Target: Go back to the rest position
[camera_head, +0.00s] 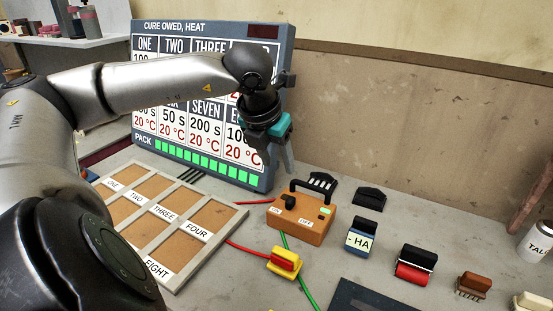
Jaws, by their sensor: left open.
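My left arm comes in from the left and reaches across the front of the display board (190,160). My left gripper (277,160) is open and hangs over the table in front of the board's lower right part, above and behind the orange box (312,229) with a black handle. Nothing shows between its fingers. My right gripper is not in the picture. The arm hides part of the board's text and part of the table at the left.
A compartment tray (213,222) labelled ONE to EIGHT lies at left. A yellow-and-red block (285,263), a blue block (361,238), a black-and-red roller (414,264), a brown brush (473,286) and a can (537,243) stand on the table. Red and green cables run near the orange box.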

